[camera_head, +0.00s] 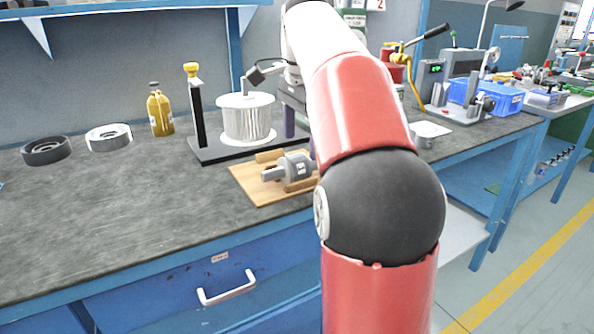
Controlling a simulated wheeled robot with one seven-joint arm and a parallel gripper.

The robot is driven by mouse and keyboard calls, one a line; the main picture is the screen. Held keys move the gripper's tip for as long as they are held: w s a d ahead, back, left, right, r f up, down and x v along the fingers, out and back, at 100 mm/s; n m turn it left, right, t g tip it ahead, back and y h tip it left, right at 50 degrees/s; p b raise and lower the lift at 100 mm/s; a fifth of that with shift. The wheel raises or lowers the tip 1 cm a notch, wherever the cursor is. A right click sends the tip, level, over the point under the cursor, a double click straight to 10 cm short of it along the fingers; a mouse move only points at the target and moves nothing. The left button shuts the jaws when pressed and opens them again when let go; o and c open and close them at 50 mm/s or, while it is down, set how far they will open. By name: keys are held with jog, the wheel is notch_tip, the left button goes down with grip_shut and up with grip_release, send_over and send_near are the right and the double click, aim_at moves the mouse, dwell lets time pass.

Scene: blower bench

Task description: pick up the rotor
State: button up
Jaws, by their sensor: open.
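A grey cylinder with a shaft stub (290,170), which looks like the rotor, lies on its side on a wooden cradle board (262,190) near the bench's front edge. My gripper (301,140) points down just behind and above its right end. Its fingers look dark and spread apart, with nothing seen between them. My red arm hides part of the gripper and the right side of the board, so I cannot tell whether a finger touches the cylinder.
A white ribbed drum (246,118) stands on a black base with a post (197,115) behind the board. A yellow bottle (160,112), a pale ring (108,137) and a dark ring (46,150) stand left. The front-left bench top is clear. A lever press (468,85) stands right.

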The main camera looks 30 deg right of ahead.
aim_at(298, 155)
jog(key=f, duration=0.1)
jog(key=f+b, duration=0.1)
jog(key=f, duration=0.3)
jog(key=shift+w+a+f, duration=0.15)
jog(key=shift+w+a, duration=0.05)
jog(key=shift+a, duration=0.05)
jog(key=shift+c, duration=0.3)
grip_shut()
